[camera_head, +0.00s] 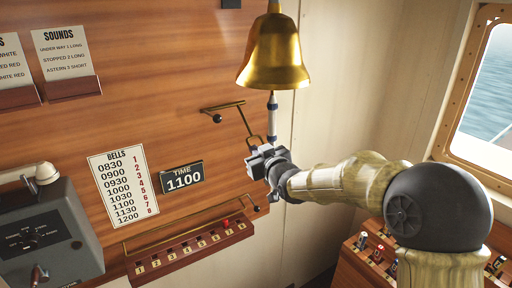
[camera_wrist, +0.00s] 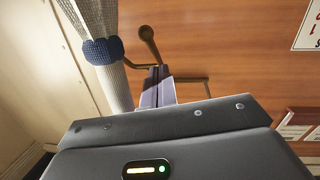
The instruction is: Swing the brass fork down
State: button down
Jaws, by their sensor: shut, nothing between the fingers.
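The brass fork (camera_head: 243,119) is a thin bent rod on the wood wall, left of the bell rope. It slopes down to the right, and its pronged end is by my gripper. A dark knob (camera_head: 217,118) shows below its upper bar. In the wrist view, brass rod parts (camera_wrist: 190,79) show beside and behind my fingers. My gripper (camera_head: 254,160) is shut and empty, just below the fork's lower end; its fingers also show in the wrist view (camera_wrist: 158,86). I cannot tell whether they touch the fork.
The brass bell (camera_head: 274,55) hangs above, with its white and blue rope (camera_head: 272,105) close beside my gripper; the rope's blue knot (camera_wrist: 103,51) shows in the wrist view. Below is a numbered peg rack (camera_head: 190,250) with a brass rail. A grey control box (camera_head: 45,235) stands left.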

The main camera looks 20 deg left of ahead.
jog(key=shift+w+a+f, duration=0.1)
jog(key=shift+f, duration=0.15)
jog(key=shift+f, duration=0.1)
jog(key=f+b, duration=0.1)
jog(key=b, duration=0.2)
jog(key=a+f+t+y+b, duration=0.1)
jog(key=b, duration=0.2)
jog(key=shift+w+b, duration=0.35)
jog(key=shift+r, duration=0.1)
